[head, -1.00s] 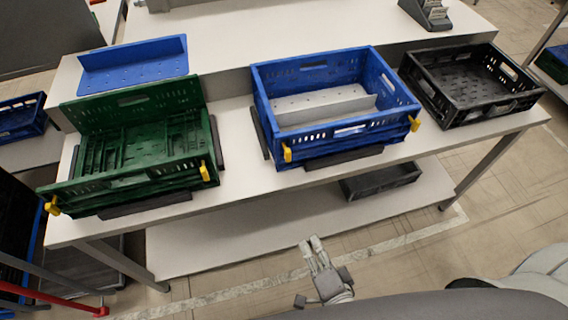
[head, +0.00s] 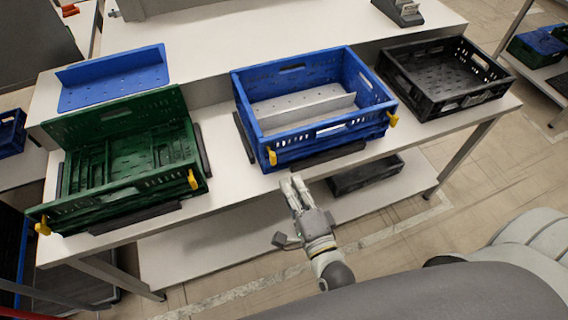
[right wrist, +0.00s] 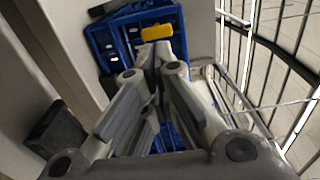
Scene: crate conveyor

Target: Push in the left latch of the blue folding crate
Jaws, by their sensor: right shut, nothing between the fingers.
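The blue folding crate (head: 300,150) stands open on the table with a grey divider inside. Its yellow left latch (head: 272,156) sits at the near left corner and sticks out. Its yellow right latch (head: 393,119) is at the near right corner. My right gripper (head: 291,182) is shut and empty, just in front of and below the left latch, seemingly apart from it. In the right wrist view, a yellow latch (right wrist: 157,33) shows just beyond the closed fingertips (right wrist: 153,52), against the blue crate wall (right wrist: 110,45). My left gripper is not in view.
A green folding crate (head: 110,190) with yellow latches stands to the left. A black crate (head: 450,100) stands to the right. A blue tray (head: 112,78) lies behind the green crate. A dark crate (head: 365,178) is on the lower shelf.

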